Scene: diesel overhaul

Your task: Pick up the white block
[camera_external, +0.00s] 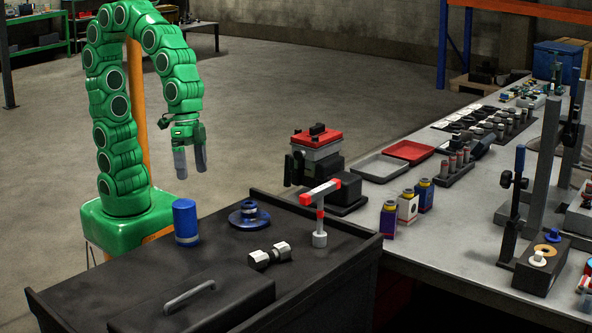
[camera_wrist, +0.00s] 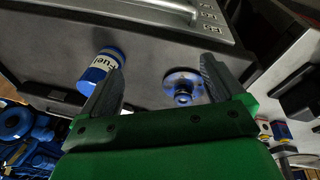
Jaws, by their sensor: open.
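No plain, separate white block stands out. White surfaces show on a black-and-white faceted piece (camera_external: 270,256) lying on the dark cart top, on a red-and-white T-shaped piece (camera_external: 320,193) standing upright near the cart's back right, and on a white container with a yellow cap (camera_external: 408,207) on the grey bench. I cannot tell which is meant. My gripper (camera_external: 190,161) is open and empty, in the air left of and above the cart, apart from all of these. In the wrist view my gripper (camera_wrist: 157,78) has its fingers spread, with nothing held between them.
A blue cylinder (camera_external: 185,222), labelled "Fuel" in the wrist view (camera_wrist: 98,72), and a blue flanged part (camera_external: 249,215) stand on the cart (camera_external: 215,250). A handled dark lid (camera_external: 200,305) is at its front. The bench (camera_external: 440,225) holds many parts.

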